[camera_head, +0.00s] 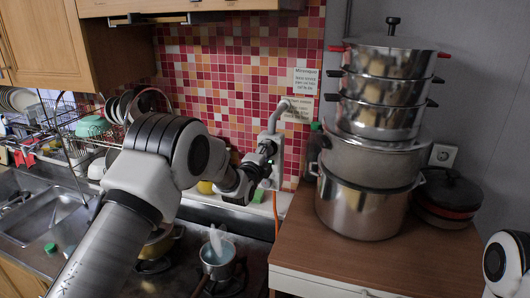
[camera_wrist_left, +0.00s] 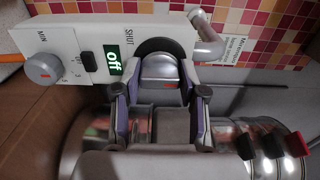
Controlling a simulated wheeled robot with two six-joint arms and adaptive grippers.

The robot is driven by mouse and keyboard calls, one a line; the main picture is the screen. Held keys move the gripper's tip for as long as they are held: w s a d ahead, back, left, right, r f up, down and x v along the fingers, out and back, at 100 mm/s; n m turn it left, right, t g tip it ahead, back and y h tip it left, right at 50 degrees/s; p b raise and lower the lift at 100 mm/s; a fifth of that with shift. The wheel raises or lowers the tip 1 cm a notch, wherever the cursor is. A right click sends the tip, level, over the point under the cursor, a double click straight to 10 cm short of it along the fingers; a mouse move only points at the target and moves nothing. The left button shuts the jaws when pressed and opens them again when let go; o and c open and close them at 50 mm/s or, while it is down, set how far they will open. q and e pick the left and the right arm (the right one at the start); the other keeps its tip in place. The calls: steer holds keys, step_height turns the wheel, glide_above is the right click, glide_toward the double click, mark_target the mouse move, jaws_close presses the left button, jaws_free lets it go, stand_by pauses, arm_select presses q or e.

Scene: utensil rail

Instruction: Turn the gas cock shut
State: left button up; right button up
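The gas cock (camera_wrist_left: 160,68) is a grey handle on a dark round plate, set in a white panel (camera_wrist_left: 72,38) with the words MIN and SHUT. A small green display (camera_wrist_left: 113,58) on the panel reads "off". My left gripper (camera_wrist_left: 160,92) has one finger on each side of the cock's handle, and the pads look flush against it. In the head view my left gripper (camera_head: 261,160) reaches the white panel on the tiled wall and hides most of the cock. My right gripper is out of view.
A tall stack of steel pots (camera_head: 374,150) stands on the wooden counter (camera_head: 345,250) right of the panel. A small pan (camera_head: 217,262) sits on the stove below my left arm. A grey pipe (camera_wrist_left: 203,35) rises beside the cock. A dish rack (camera_head: 75,135) stands at left.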

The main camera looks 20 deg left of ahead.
arm_select(q)
steer(key=shift+r, duration=0.2)
steer(key=shift+w+n+b, duration=0.15)
steer(key=shift+n+b, duration=0.35)
steer(key=shift+b, duration=0.3)
steer(key=n+b, duration=0.5)
steer(key=b, duration=0.1)
steer(key=shift+n+b, duration=0.3)
steer(key=shift+b, duration=0.1)
steer(key=shift+n+b, duration=0.75)
steer(key=shift+n, duration=0.15)
steer(key=n+b, duration=0.3)
steer(key=n, duration=0.1)
steer(key=shift+n, duration=0.3)
steer(key=n+b, duration=0.2)
steer(key=n, duration=0.2)
steer(key=shift+r+n, duration=0.1)
steer(key=shift+n, duration=0.3)
